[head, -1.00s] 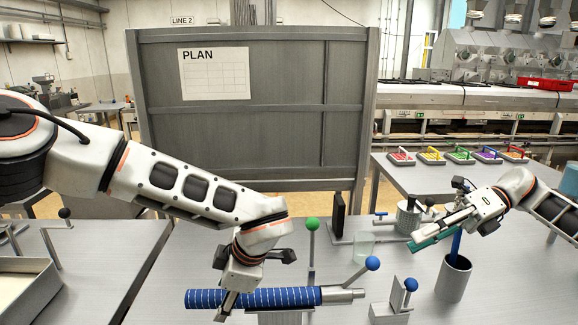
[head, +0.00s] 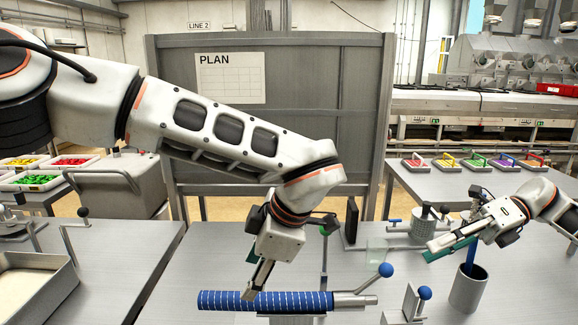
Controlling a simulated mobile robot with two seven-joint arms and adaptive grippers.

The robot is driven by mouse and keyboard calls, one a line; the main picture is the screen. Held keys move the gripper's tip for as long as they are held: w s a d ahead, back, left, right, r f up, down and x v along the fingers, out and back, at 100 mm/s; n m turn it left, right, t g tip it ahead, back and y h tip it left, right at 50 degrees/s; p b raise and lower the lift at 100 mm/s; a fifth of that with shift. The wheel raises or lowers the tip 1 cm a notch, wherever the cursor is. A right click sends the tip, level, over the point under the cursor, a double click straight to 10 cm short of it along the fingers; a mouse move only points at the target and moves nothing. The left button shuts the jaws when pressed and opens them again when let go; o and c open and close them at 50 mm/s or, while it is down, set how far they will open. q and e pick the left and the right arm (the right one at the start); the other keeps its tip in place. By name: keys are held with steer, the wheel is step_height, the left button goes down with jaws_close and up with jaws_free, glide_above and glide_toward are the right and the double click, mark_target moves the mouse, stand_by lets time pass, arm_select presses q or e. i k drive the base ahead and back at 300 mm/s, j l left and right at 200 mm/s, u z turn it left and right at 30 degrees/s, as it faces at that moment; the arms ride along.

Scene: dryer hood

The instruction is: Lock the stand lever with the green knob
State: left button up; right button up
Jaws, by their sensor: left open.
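The green knob (head: 323,231) tops a thin upright lever (head: 324,262) behind the blue striped roll (head: 265,301). The wrist of my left arm partly covers the knob. My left gripper (head: 256,279) is open and points down at the roll, left of the lever and apart from the knob. Its fingertips overlap the roll's upper edge; whether they touch it I cannot tell. My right gripper (head: 445,247) is at the right by a grey cup (head: 468,291), far from the green knob; its jaw state is unclear.
A blue-knobbed lever (head: 385,270) leans right of the roll, and another blue knob (head: 425,293) stands on a bracket. A clear glass (head: 377,254) and a dark upright plate (head: 351,220) stand behind. A tray (head: 36,285) is at left.

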mark_target(326, 235)
steer(key=k, duration=0.95)
